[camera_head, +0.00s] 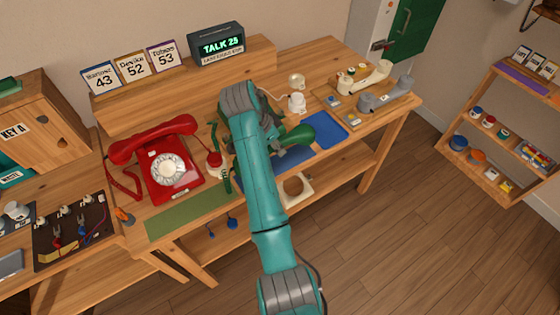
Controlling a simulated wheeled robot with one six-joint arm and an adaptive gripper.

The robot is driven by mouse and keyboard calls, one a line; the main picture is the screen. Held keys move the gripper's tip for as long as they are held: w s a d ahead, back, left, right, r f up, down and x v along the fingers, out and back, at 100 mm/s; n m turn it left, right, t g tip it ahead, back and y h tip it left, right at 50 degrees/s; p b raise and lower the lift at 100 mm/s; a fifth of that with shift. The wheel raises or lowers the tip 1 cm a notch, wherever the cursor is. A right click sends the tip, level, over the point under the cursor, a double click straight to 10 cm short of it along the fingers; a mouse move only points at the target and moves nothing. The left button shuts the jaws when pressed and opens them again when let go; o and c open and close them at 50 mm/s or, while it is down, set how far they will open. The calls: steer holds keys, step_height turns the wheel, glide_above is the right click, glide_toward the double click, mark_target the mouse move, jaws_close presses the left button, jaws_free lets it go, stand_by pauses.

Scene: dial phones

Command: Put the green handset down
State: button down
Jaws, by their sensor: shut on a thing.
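My gripper (272,137) is over the middle of the workbench, partly hidden behind my own teal arm. It is shut on the green handset (299,135), whose rounded end sticks out to the right of the gripper. The rest of the handset is hidden by the arm and gripper. A coiled green cord (226,178) hangs to the left of the arm. I cannot tell whether the handset touches the surface below. A red dial phone (168,172) with its red handset (152,138) lying across the top stands to the left.
A bare green mat (188,215) lies at the front edge. A display (217,46) reads "TALK 25" on the back shelf beside number cards (133,68).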

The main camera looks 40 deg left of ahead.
steer(key=shift+f, duration=3)
steer(key=shift+f, duration=0.1)
steer(key=c, duration=0.8)
jaws_free()
steer(key=v, duration=1.2)
steer(key=shift+a, duration=0.15)
